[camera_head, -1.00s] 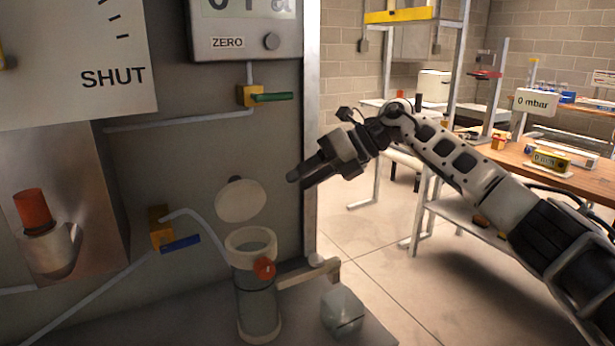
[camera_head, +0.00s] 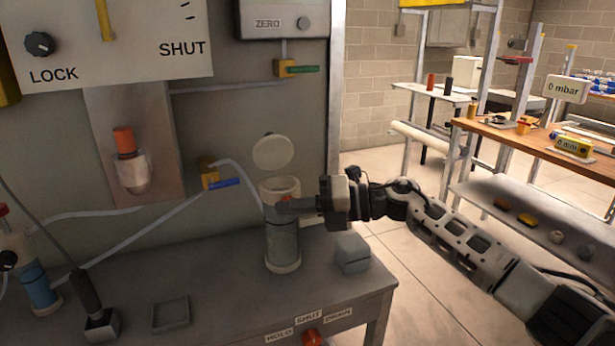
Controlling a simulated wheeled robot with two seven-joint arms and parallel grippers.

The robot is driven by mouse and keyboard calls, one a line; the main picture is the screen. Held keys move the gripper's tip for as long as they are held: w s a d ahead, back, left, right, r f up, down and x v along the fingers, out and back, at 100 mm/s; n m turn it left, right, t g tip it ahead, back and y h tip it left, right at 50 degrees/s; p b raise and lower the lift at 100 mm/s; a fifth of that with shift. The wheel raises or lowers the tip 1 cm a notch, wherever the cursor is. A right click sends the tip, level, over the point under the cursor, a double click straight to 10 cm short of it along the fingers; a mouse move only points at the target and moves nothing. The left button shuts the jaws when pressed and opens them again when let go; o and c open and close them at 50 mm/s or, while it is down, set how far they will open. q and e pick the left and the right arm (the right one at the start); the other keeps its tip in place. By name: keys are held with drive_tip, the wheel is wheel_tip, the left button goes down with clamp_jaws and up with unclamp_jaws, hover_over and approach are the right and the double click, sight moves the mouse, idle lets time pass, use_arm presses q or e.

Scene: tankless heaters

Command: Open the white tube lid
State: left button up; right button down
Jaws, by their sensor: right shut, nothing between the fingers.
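The white lid (camera_head: 273,152) stands raised and open above the back of the tube (camera_head: 282,245). The tube is upright on the grey bench, with a pale rim and a grey, see-through body. My right gripper (camera_head: 284,207) is shut and empty. Its fingers point left in front of the tube's upper part, just below the rim, and hide part of it; I cannot tell whether they touch it. The tube's orange-red knob is hidden from view now. My left gripper is not in view.
A blue-handled valve (camera_head: 212,178) and hose are at the left. A small grey tray (camera_head: 170,314) lies front left. A wooden table (camera_head: 560,145) is at the right.

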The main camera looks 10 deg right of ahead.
drive_tip(key=s+a+f+m+t+h, duration=0.1)
drive_tip(key=s+f+m+t, duration=0.4)
drive_tip(key=m, duration=0.5)
drive_tip(key=s+a+f+m+t+h, duration=0.1)
drive_tip(key=s+f+m+t, duration=0.4)
drive_tip(key=m, duration=0.4)
drive_tip(key=s+d+f+m+g+h, duration=0.2)
drive_tip(key=s+d+f+m+h, duration=0.2)
drive_tip(key=s+f+m, duration=0.4)
drive_tip(key=s+d+f+m+g+h, duration=0.1)
drive_tip(key=s+d+f+m+h, duration=0.4)
drive_tip(key=s+f+m, duration=0.3)
drive_tip(key=s+f+h, duration=0.1)
drive_tip(key=s+f, duration=0.2)
drive_tip(key=shift+s+f+m+g+h, duration=0.15)
drive_tip(key=shift+s+m+g+h, duration=0.25)
